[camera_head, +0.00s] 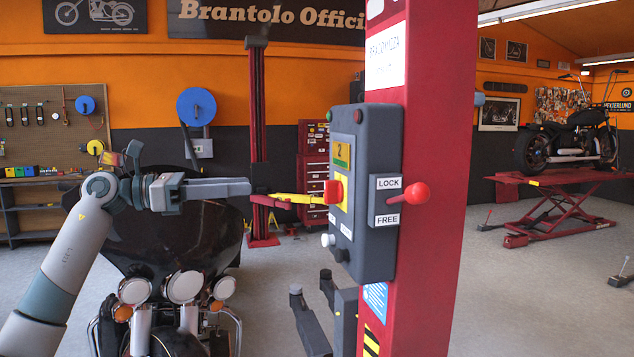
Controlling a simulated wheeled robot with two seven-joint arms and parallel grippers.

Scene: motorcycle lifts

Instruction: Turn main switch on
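The dark grey control box (376,150) is mounted on the red lift post (436,120). On its left-facing side is a red switch knob (333,192) on a yellow plate (343,190), seen nearly edge-on. My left gripper (248,187) points right toward the knob at about its height, with a visible gap between them. It appears to hold nothing. Its fingers overlap from this angle, so their opening does not show. My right gripper is not in view.
A red ball-ended lever (416,193) sticks out beside the LOCK/FREE labels (387,201). A dark motorcycle (180,245) stands below and behind my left arm. Dark lift arms (311,325) jut out low by the post. Another motorcycle (570,140) stands on a red lift at right.

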